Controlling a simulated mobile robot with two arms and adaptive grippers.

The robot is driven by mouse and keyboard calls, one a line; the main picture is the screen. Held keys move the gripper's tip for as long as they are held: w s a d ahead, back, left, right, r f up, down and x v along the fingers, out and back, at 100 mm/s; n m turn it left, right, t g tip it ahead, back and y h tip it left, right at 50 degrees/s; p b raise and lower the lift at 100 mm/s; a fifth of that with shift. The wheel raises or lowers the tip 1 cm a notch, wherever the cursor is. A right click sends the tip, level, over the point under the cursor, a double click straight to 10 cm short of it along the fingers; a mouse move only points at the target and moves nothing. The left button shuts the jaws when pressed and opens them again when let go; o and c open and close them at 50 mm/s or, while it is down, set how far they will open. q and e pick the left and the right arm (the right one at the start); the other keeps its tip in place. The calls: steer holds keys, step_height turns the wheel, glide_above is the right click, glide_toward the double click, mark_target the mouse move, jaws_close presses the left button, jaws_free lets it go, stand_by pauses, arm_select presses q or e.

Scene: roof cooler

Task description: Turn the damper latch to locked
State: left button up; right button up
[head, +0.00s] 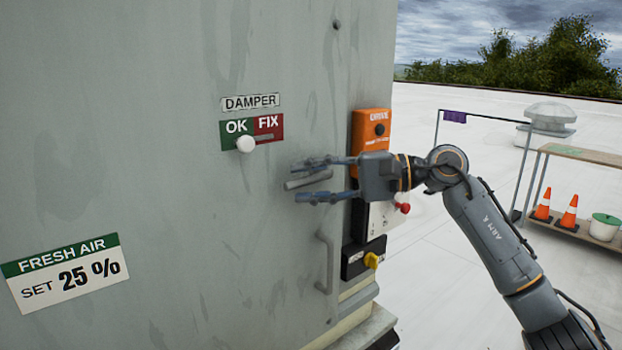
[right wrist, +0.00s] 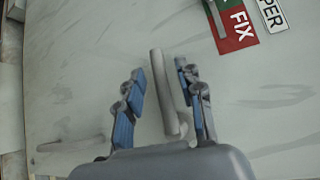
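A grey lever handle (head: 309,180), which looks like the damper latch, sticks out of the grey cabinet wall to the right of and below the DAMPER label (head: 250,102). It points left and slightly down in the head view. My right gripper (head: 304,180) is open with its fingers above and below the lever. In the right wrist view the lever (right wrist: 164,92) lies between the blue-padded fingers (right wrist: 161,84), with gaps on both sides. No locked marking is readable. My left gripper is out of view.
A vertical grab handle (head: 326,262) is below. An orange box (head: 369,131) and a yellow knob (head: 372,260) are on the cabinet's right edge.

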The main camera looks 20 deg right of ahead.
steer(key=shift+d, duration=0.1)
jaws_close()
steer(key=shift+f, duration=0.1)
steer(key=shift+w+d+f+n+t+h, duration=0.35)
steer(key=shift+d+f+n+h, duration=0.75)
steer(key=shift+h, duration=1.2)
steer(key=shift+w+d+f+n+t+h, duration=0.2)
steer(key=shift+d+f+n+t+h, duration=0.35)
steer(key=shift+n+h, duration=1.45)
steer(key=shift+w+d+f+n+t+h, duration=0.3)
steer(key=shift+d+f+n+h, duration=0.55)
steer(key=shift+h, duration=1.75)
steer(key=shift+a+f+n, duration=0.1)
steer(key=shift+a+n, duration=0.05)
steer(key=shift+n, duration=0.1)
jaws_free()
